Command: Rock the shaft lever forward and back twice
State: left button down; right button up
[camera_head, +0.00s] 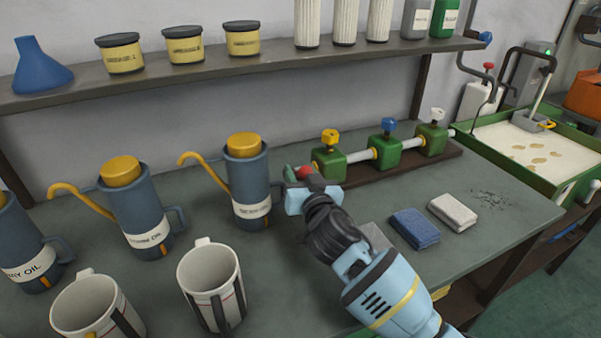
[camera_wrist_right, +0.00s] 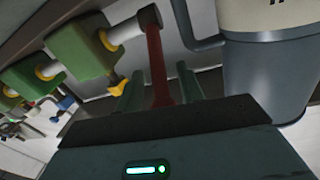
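A red lever (camera_wrist_right: 157,62) sits on the end of a pale shaft (camera_wrist_right: 127,30) in the right wrist view. In the head view only its red end (camera_head: 304,172) shows, beside my right gripper; the rest is hidden. My right gripper (camera_head: 303,188) is at the left end of the row of green blocks. In the right wrist view its two fingers (camera_wrist_right: 160,88) stand apart, one on each side of the lever, with gaps visible. The gripper looks open around the lever. My left gripper is not in view.
A blue oil can (camera_head: 248,185) stands close left of my right gripper. Green valve blocks with yellow (camera_head: 329,160), blue (camera_head: 386,150) and pale handles (camera_head: 432,135) line the right. Mugs (camera_head: 210,280) and folded cloths (camera_head: 415,228) lie in front. A shelf (camera_head: 270,62) runs above.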

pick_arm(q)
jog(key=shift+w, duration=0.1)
pick_arm(e)
jog(key=shift+w, duration=0.3)
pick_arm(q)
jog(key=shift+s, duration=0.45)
pick_arm(e)
grip_shut()
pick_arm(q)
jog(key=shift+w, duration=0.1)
pick_arm(e)
jog(key=shift+r, duration=0.1)
